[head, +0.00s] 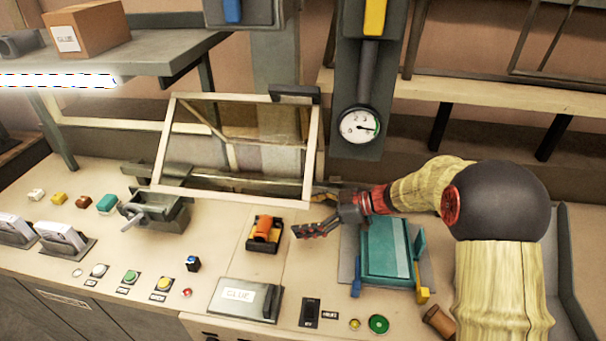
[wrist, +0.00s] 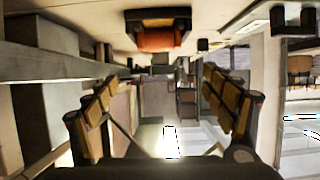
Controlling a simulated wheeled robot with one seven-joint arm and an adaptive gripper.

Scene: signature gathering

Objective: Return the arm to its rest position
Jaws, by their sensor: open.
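My gripper (head: 314,216) is open and empty above the workbench (head: 220,225), its fingers pointing left. In the head view it is between the orange part in a dark holder (head: 266,232) and the teal press-like block (head: 386,246). My arm comes in from the right. In the wrist view both fingers of my gripper (wrist: 161,112) are spread apart with nothing between them. The orange part (wrist: 158,38) shows at the top of that view, apart from the fingers.
A framed glass panel (head: 240,145) stands at the back, with a dial gauge (head: 359,126) to its right. A grey GLUE-labelled box (head: 245,299) and several buttons line the front. A shelf with a cardboard box (head: 92,28) is at upper left.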

